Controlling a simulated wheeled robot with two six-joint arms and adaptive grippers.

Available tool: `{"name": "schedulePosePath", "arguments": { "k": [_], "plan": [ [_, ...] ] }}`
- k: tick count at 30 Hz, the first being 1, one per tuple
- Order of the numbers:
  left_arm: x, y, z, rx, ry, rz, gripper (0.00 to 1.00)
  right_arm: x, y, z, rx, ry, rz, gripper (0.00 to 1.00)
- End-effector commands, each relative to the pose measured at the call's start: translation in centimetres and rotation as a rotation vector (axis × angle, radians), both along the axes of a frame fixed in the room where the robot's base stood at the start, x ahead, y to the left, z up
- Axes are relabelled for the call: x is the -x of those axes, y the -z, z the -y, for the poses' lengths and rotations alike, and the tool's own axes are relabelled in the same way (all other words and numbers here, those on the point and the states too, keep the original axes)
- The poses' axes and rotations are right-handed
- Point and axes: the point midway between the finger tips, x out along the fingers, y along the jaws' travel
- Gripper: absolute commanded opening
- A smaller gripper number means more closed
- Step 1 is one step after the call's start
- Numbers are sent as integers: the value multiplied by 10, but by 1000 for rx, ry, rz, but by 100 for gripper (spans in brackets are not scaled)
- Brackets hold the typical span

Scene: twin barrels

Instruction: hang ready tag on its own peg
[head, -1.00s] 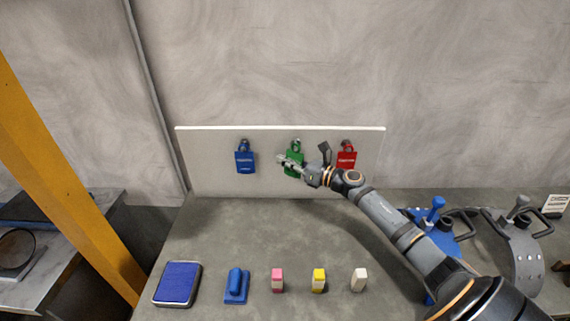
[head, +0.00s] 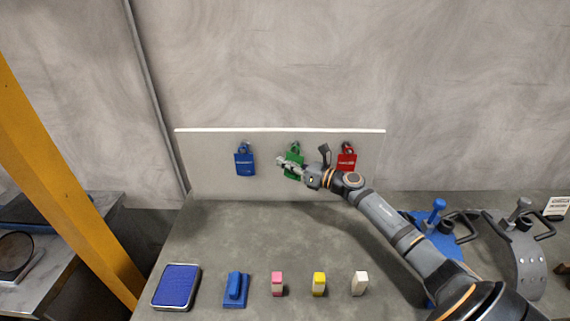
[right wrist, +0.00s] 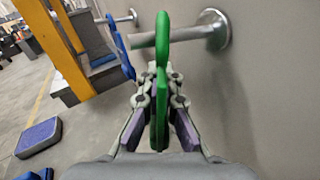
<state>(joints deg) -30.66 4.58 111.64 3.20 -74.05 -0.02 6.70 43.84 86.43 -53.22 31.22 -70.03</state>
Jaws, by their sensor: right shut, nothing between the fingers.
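Three tags hang in a row on a pale upright board: a blue tag (head: 245,161), a green tag (head: 295,158) and a red tag (head: 346,159). Their lettering is too small to read. My right gripper (head: 281,161) is at the green tag, partly covering it. In the right wrist view the green tag (right wrist: 162,45) is edge-on, its upper part at a metal peg (right wrist: 195,37) that appears to pass through it. My left gripper is out of view.
The board (head: 215,185) stands at the back of the grey table (head: 250,235). A blue pad (head: 176,286), a blue stamp (head: 236,289) and small pink, yellow and white blocks line the front. Blue and grey handled fixtures (head: 526,255) stand at right. The middle is clear.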

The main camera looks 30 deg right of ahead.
Motion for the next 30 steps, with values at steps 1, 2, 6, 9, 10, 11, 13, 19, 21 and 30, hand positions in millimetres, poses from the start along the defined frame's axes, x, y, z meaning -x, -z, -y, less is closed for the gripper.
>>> {"name": "schedulePosePath", "arguments": {
  "k": [1, 2, 6, 9, 10, 11, 13, 19, 21, 30],
  "plan": [
    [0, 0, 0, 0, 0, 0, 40, 0, 0, 0, 0, 0, 0, 8],
    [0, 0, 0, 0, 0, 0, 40, 0, 0, 0, 0, 0, 0, 12],
    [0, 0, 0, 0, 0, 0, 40, 0, 0, 0, 0, 0, 0, 31],
    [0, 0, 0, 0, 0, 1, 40, 0, 0, 0, 0, 0, 0, 32],
    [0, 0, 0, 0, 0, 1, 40, 0, 0, 0, 0, 0, 0, 32],
    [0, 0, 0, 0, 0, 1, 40, 0, 0, 0, 0, 0, 0, 32],
    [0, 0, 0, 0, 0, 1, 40, 0, 0, 0, 0, 1, 0, 32],
    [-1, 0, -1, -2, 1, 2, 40, 5, 0, 3, 4, 1, 0, 32],
    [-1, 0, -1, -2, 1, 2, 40, 12, 1, 7, 5, 0, -2, 32],
    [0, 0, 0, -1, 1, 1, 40, 47, 2, 25, 7, -2, -6, 32]
  ]
}}
